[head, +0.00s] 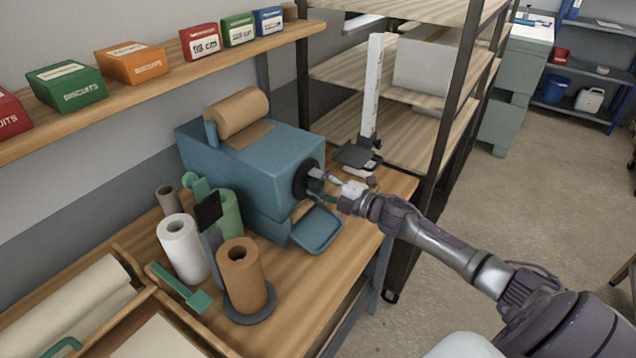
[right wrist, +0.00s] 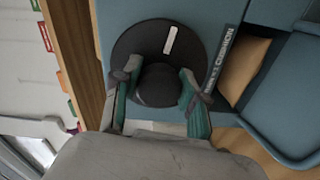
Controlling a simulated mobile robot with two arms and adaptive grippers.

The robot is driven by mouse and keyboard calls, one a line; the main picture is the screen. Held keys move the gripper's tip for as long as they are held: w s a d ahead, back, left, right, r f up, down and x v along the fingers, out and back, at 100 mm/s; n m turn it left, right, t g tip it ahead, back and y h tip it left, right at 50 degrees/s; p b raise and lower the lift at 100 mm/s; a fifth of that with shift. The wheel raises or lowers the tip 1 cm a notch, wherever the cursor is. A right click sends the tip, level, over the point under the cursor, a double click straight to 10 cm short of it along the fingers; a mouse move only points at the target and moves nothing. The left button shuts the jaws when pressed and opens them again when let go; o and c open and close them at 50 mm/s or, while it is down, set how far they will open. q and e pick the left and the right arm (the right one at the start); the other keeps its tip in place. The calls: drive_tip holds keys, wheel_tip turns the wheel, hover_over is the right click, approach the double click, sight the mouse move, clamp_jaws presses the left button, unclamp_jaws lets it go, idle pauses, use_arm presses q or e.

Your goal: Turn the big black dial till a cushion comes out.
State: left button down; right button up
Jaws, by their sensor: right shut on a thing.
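The big black dial (head: 302,182) is on the right end of the blue machine (head: 250,160). In the right wrist view the dial (right wrist: 138,40) is a black disc with a white mark and a round central knob (right wrist: 158,88). My right gripper (head: 318,176) reaches it from the right. Its two fingers (right wrist: 159,80) are shut on the knob, one on each side. A tan paper piece (right wrist: 243,70) shows in the opening beside the dial; I cannot tell whether it is a cushion. The blue tray (head: 316,230) below looks empty. My left gripper is not in view.
A brown paper roll (head: 238,112) sits on top of the machine. White (head: 182,248) and brown (head: 242,275) rolls stand on the bench in front. A black-based stand with a white upright (head: 372,90) is behind my gripper, near the shelf rack (head: 440,150).

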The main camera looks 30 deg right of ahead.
idle(0.3)
drive_tip(key=o, duration=1.1)
drive_tip(key=shift+d, duration=0.1)
drive_tip(key=v, duration=1.2)
drive_tip(key=shift+o, duration=0.2)
drive_tip(key=shift+f, duration=0.1)
